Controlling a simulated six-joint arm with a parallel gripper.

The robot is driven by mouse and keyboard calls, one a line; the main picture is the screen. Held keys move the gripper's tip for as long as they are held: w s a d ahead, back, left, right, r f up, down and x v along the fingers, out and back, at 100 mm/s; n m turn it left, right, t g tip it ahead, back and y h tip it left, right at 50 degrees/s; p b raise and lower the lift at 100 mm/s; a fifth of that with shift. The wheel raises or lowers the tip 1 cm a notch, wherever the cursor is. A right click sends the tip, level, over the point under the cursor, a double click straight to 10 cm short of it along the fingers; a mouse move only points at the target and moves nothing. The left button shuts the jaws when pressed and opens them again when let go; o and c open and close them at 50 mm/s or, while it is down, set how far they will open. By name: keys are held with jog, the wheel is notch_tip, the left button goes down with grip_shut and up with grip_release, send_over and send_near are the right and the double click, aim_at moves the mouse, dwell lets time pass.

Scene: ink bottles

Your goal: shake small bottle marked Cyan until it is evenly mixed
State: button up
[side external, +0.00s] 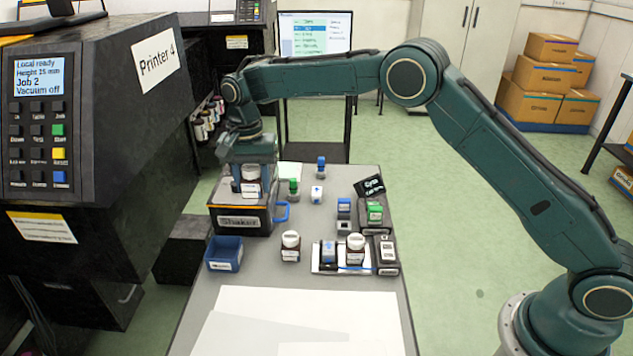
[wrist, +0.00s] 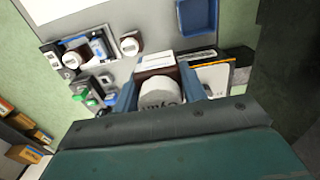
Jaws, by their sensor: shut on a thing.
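My gripper (side external: 251,180) is shut on a small brown bottle with a white cap and white label (side external: 251,189). In the wrist view the bottle's white cap (wrist: 160,92) sits between my two blue-grey fingers (wrist: 158,95); the writing on it looks like "Cyan", partly cut off by the gripper body. The bottle is upright at the top of a dark box labelled Shaker (side external: 238,222), which has a blue handle on its right. I cannot tell whether the bottle touches the box. The ink inside cannot be seen.
A blue bin (side external: 224,254) and another white-capped bottle (side external: 290,247) stand in front. A white tray (side external: 318,268) holds a bottle and other items at right. Stamps (side external: 375,213) and small bottles stand behind. Printer 4 (side external: 110,110) rises at left. White sheets cover the near table.

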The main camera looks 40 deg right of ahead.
aim_at(250, 167)
jog(key=shift+r, duration=0.25)
dwell(0.9)
dwell(0.4)
jog(key=shift+r, duration=2.85)
jog(key=shift+f, duration=3)
jog(key=shift+r, duration=0.15)
notch_tip(250, 167, up, 6)
jog(key=shift+f, duration=3)
